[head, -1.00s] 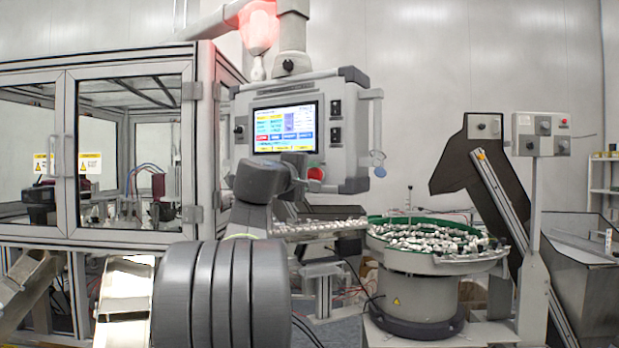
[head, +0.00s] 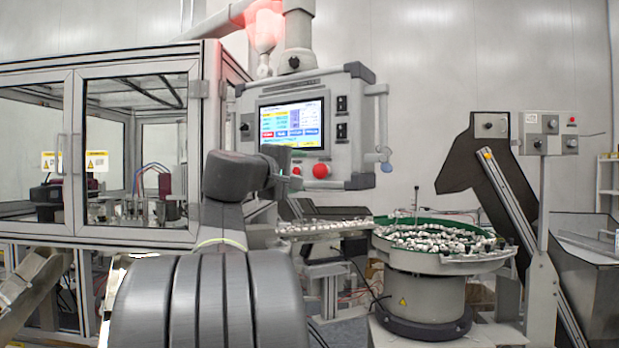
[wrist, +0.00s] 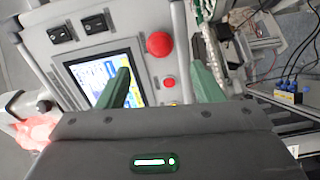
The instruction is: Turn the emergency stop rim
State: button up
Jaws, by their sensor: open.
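The red emergency stop button (head: 321,171) sits at the lower right of the control panel (head: 352,165), below the lit screen (head: 291,124). In the wrist view the emergency stop (wrist: 160,44) is a round red knob beyond my fingertips, with a smaller red button (wrist: 169,82) next to it. My gripper (wrist: 163,80) is open, its two green fingers spread apart on either side of the small button. Nothing is between the fingers, and they do not appear to touch the knob. In the head view my arm hides the gripper's fingers.
A bowl feeder (head: 430,240) full of small parts stands to the right of the panel. A parts chute (head: 325,228) runs below the panel. A glass-doored machine enclosure (head: 140,150) is at left. A blue-ended handle (head: 386,160) projects from the panel's right side.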

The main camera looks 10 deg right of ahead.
aim_at(318, 171)
jog(key=v, duration=0.4)
jog(key=shift+s+a, duration=0.3)
jog(key=p+x, duration=0.2)
jog(key=x, duration=1.2)
jog(key=shift+s+a, duration=0.1)
